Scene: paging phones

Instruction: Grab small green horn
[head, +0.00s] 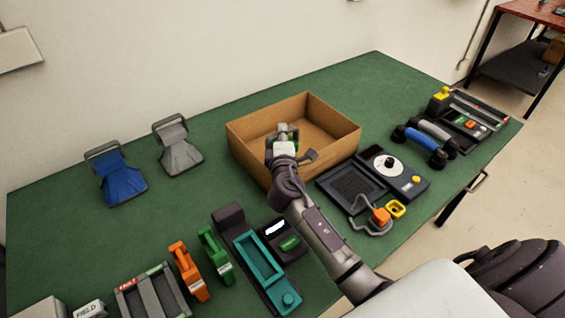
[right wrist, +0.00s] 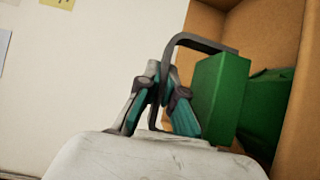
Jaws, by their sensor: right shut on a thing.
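The green horn (right wrist: 222,95) has a dark handle and shows in the right wrist view against the brown wall of the cardboard box (right wrist: 304,125). My right gripper (right wrist: 160,92) is shut on its handle. In the head view my right gripper (head: 284,146) is over the open cardboard box (head: 250,165), and the gripper mostly hides the horn. I cannot tell whether the horn touches the box floor. My left gripper is not in view.
A blue horn (head: 122,184) and a grey horn (head: 180,156) stand on the green table (head: 75,235) to the left. Orange (head: 188,272) and green (head: 215,255) pieces and a teal unit (head: 258,262) lie in front. A dial phone (head: 392,170) and blue handset (head: 420,146) are to the right.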

